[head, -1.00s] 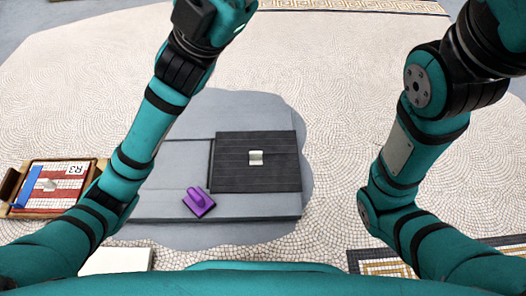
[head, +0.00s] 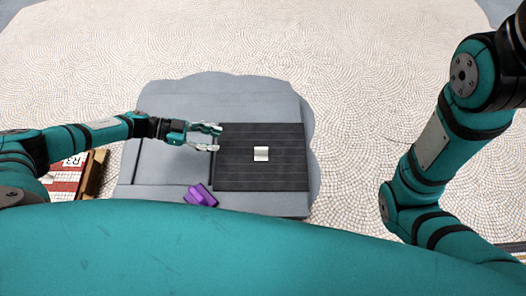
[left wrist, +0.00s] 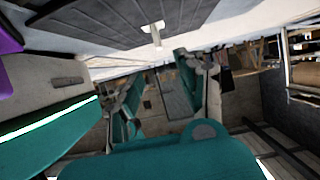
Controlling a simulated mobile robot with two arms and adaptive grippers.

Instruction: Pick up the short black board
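The short black board (head: 283,174) is a dark ribbed panel lying on the right part of the grey slab, with a small cream handle (head: 261,153) standing near its middle. The handle also shows near the top of the left wrist view (left wrist: 153,30). My left gripper (head: 219,138) reaches in from the left, its two fingers apart and pointing right toward the handle. The fingertips are over the board's left edge, with a gap to the handle, and nothing is between them. Their height above the board is hard to tell. My right gripper is out of the picture.
The grey slab (head: 168,165) has an empty recessed area left of the board. A purple handled tool (head: 200,195) lies at the slab's front edge. A wooden tray (head: 97,172) with a red and white panel is at the far left. Pale mosaic floor surrounds the slab.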

